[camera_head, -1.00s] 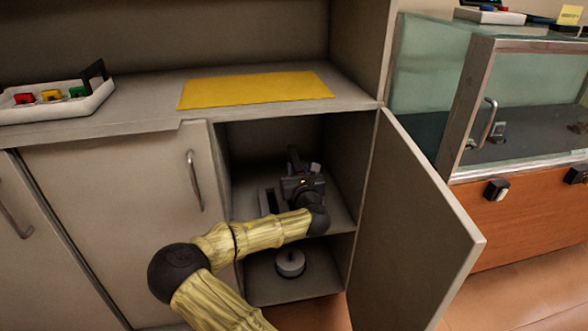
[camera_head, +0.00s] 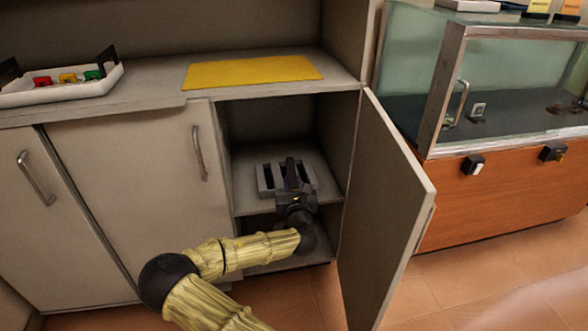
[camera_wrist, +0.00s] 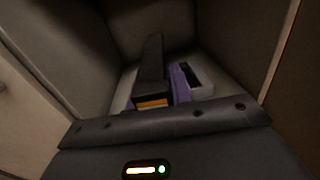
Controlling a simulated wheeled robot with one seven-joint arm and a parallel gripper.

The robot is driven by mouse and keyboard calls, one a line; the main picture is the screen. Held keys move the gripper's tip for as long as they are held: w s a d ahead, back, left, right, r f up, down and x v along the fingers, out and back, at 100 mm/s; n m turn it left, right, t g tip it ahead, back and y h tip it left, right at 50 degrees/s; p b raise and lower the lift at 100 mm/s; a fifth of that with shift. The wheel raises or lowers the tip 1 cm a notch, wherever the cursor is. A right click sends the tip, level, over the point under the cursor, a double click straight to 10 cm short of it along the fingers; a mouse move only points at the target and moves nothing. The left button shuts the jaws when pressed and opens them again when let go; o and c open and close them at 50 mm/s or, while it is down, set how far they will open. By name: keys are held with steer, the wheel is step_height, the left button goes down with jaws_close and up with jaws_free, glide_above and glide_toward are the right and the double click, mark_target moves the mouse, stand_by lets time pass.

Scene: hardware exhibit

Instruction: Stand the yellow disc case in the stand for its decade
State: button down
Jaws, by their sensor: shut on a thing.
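My gripper (camera_head: 293,190) reaches into the open cabinet and is shut on a dark upright slab with a yellow-orange end, which I take for the yellow disc case (camera_wrist: 152,101). Purple finger parts lie on both sides of it in the wrist view. The slab's dark upper part (camera_head: 291,168) also shows in the head view. A pale grey slotted stand (camera_head: 266,179) sits on the cabinet's upper shelf. The slab is at the stand's middle, between two visible dark slots. I cannot tell whether its bottom is in a slot. No decade label is readable.
The cabinet door (camera_head: 385,215) stands open at the right, close to my arm. A yellow mat (camera_head: 250,71) lies on the counter above. A white tray (camera_head: 60,92) with coloured pieces is at the left. A glass display case (camera_head: 410,75) stands at the right.

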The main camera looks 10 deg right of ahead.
steer(key=s+d+f+m+h+p, duration=0.1)
steer(key=s+f+m+h+p, duration=0.1)
steer(key=s, duration=0.7)
step_height(320, 180, down, 4)
steer(key=shift+s+r+g+h+p, duration=0.1)
steer(key=shift+s+g+h+p, duration=0.25)
steer(key=shift+h+p, duration=0.65)
steer(key=shift+w+d, duration=0.1)
steer(key=shift+d, duration=0.1)
